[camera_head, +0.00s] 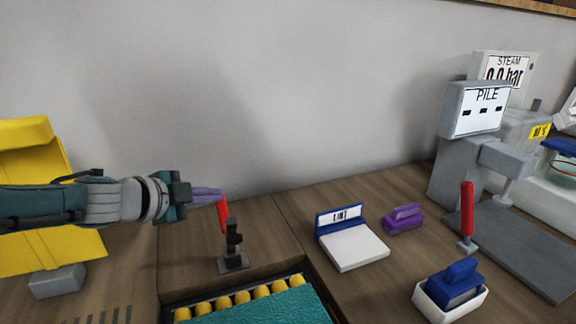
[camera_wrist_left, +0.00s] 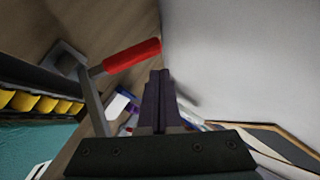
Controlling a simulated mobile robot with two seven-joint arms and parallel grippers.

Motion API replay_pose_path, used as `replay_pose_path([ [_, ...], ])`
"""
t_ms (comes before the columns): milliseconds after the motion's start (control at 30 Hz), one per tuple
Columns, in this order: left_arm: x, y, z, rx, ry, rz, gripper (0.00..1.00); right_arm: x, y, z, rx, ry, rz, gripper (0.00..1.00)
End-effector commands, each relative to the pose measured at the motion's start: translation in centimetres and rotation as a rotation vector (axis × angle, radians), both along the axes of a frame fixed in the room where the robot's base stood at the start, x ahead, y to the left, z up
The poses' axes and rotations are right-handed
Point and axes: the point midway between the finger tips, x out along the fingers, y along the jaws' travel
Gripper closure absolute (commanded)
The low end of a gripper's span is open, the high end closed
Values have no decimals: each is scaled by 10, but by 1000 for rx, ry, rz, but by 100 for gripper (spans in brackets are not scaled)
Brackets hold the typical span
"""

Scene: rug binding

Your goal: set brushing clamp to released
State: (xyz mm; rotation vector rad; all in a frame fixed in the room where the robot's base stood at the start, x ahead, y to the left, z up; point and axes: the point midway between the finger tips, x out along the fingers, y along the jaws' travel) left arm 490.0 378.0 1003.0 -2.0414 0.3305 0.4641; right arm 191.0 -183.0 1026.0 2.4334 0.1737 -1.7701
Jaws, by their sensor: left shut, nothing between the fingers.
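A clamp with a red handle (camera_head: 223,213) and a dark post and base (camera_head: 233,258) stands on the table behind the roller bed. Its handle stands nearly upright, leaning slightly left. A second red handle (camera_head: 467,210) stands upright by the pile gauge. My right gripper is not in view.
Yellow rollers and a teal rug (camera_head: 265,308) are in front. A lint scale (camera_head: 352,250), a purple brush (camera_head: 403,219) and a blue block in a white tray (camera_head: 450,296) stand to the right. The pile gauge (camera_head: 475,110) is at the back right. A wall rises behind.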

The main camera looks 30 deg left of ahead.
Motion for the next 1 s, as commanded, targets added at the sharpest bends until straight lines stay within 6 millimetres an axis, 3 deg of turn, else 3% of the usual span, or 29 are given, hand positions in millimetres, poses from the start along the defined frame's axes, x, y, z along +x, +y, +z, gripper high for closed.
replay_pose_path([
  [33, -1, -1, 21, -2, -1, -2, 100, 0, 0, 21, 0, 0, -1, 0],
  [67, -1, -1, 27, -3, -2, -4, 100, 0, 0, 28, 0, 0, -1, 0],
  [300, -44, 9, 53, -2, 1, -8, 100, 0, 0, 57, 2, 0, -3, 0],
  [600, -73, 15, 73, -5, -3, -7, 100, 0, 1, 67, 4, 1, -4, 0],
  [1000, -77, 17, 76, -5, -5, -7, 100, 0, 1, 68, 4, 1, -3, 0],
])
